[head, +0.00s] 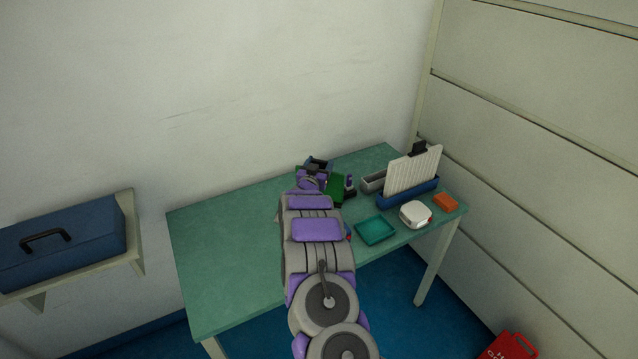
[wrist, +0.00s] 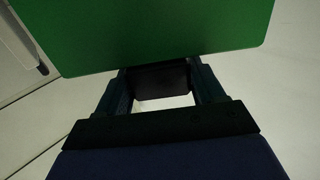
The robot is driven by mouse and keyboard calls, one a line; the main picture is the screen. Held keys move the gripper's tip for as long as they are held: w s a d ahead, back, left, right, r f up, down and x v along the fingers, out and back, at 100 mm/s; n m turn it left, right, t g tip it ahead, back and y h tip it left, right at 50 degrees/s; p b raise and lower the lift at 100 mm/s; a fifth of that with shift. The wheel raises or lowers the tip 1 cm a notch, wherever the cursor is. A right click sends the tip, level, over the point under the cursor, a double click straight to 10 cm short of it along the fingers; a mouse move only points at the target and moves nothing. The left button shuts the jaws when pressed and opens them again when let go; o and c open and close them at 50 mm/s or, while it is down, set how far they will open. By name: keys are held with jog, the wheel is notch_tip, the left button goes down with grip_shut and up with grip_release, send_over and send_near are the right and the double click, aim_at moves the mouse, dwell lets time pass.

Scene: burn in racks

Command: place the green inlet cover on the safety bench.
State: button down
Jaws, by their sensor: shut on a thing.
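The green inlet cover (wrist: 150,35) is a flat green plate that fills the upper part of the wrist view. My gripper (wrist: 160,80) is shut on a dark block-like part at the cover's near edge. In the head view the cover (head: 338,188) shows as a small green patch beside my gripper (head: 318,172), over the back of the green-topped bench (head: 230,240). My arm hides part of the cover and bench. I cannot tell whether the cover touches the bench top.
On the bench's right side are a teal tray (head: 376,230), a white rounded device (head: 415,214), an orange block (head: 445,202), a blue holder (head: 408,193) with white panels and a grey bin (head: 373,182). The bench's left half is clear. A blue case (head: 65,245) sits on a wall shelf.

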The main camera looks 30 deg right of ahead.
jog(key=shift+f, duration=0.8)
jog(key=f+b, duration=0.1)
jog(key=f, duration=0.2)
jog(key=shift+a, duration=0.2)
jog(key=shift+f, duration=0.1)
jog(key=shift+c, duration=0.6)
grip_release()
jog(key=shift+d+f, duration=0.1)
